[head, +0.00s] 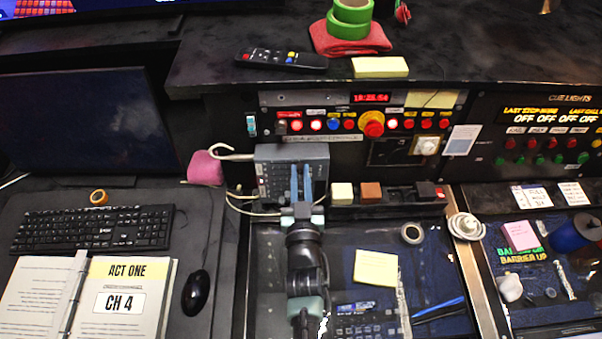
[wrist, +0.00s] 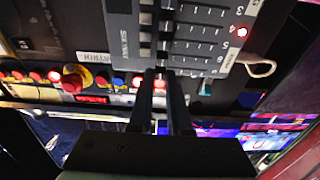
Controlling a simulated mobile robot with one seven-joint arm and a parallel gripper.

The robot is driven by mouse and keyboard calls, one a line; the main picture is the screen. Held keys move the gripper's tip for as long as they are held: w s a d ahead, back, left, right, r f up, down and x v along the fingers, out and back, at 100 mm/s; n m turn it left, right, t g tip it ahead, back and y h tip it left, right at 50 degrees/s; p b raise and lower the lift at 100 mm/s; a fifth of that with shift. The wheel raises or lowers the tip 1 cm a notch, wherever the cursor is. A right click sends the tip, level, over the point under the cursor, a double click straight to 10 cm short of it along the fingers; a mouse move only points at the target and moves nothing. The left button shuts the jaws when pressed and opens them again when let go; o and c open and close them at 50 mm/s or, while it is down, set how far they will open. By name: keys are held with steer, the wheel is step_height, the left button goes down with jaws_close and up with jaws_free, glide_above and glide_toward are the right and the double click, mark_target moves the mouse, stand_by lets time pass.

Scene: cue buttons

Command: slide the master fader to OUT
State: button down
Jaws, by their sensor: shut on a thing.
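The grey fader box (head: 265,153) stands upright against the console's back panel. It also shows upside down at the top of the wrist view (wrist: 120,35), with dark slots, small caps and a row of printed numbers. My gripper (head: 301,168) reaches up to the front of the box. In the wrist view its two fingers (wrist: 161,76) meet the box face at the slots, close together. They are shut on the master fader, whose cap is mostly hidden between the fingertips. I cannot read the OUT mark or tell the fader's exact position.
A row of lit red and blue buttons (head: 333,124) runs behind the box to the right. White and brown blocks (head: 342,194) sit to its right. A yellow note (head: 376,268) lies on the desk.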

steer(key=shift+d+h, duration=0.2)
steer(key=shift+h, duration=0.2)
steer(key=c, duration=0.8)
jaws_free()
steer(key=shift+d, duration=0.2)
steer(key=shift+c, duration=0.2)
steer(key=shift+a, duration=0.1)
steer(key=shift+a, duration=0.1)
steer(key=shift+s, duration=0.1)
steer(key=s+b, duration=0.1)
steer(key=s, duration=1.1)
steer(key=shift+s, duration=0.4)
